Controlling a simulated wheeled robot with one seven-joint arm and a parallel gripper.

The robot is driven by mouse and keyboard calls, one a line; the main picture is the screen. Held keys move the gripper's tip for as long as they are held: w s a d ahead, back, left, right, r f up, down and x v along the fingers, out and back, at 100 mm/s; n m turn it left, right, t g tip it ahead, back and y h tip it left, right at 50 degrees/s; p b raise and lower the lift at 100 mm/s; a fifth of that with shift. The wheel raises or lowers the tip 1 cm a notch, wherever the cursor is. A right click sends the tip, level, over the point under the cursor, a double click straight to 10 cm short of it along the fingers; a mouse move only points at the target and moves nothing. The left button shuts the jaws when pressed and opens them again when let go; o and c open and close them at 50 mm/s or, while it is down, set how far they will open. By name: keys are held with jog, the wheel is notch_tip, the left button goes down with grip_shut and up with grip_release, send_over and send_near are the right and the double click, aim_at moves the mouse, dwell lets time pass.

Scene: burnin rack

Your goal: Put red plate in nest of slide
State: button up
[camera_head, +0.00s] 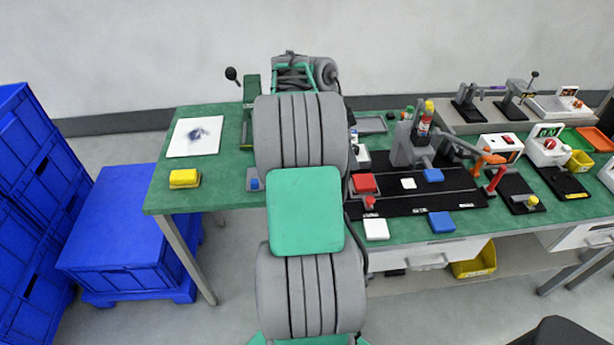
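A red plate (364,183) lies at the left end of a black slide (400,204) on the green bench, close to my arm's right edge. The slide is a long dark base with light lines along it. A small white square (408,183) is on its middle; I cannot tell whether this is the nest. A blue plate (433,175) lies to its right, under a grey fixture. A small grey part with a red knob (370,203) stands just in front of the red plate. My arm fills the picture's middle, and my gripper cannot be made out.
A white block (376,229) and another blue plate (441,222) lie at the bench's front edge. A yellow block (184,178) and a marked white sheet (195,136) are at left. A grey fixture (404,146) and red-handled clamp (496,180) rise at right. Blue crates (115,225) stand left.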

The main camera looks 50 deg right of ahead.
jog(key=w+a+r+n+t, duration=0.2)
jog(key=w+a+n, duration=0.25)
jog(key=a, duration=0.35)
jog(key=w+a+r+n+t, duration=0.1)
jog(key=w+a+n, duration=0.2)
jog(key=a+n, duration=0.4)
jog(key=w+a+r+n+t, duration=0.2)
jog(key=w+a+n, duration=0.2)
jog(key=a, duration=0.6)
jog(key=s+a+f+n+y, duration=0.1)
jog(key=s+a+n, duration=0.1)
jog(key=a+n, duration=0.4)
jog(key=s+a+f+n+t+y, duration=0.1)
jog(key=a+n, duration=0.4)
jog(key=a, duration=0.9)
jog(key=s+f+y, duration=0.1)
jog(key=s, duration=0.1)
jog(key=shift+s+a+f+n+t, duration=0.2)
jog(key=shift+s+a+n+t, duration=0.1)
jog(key=shift+n, duration=0.05)
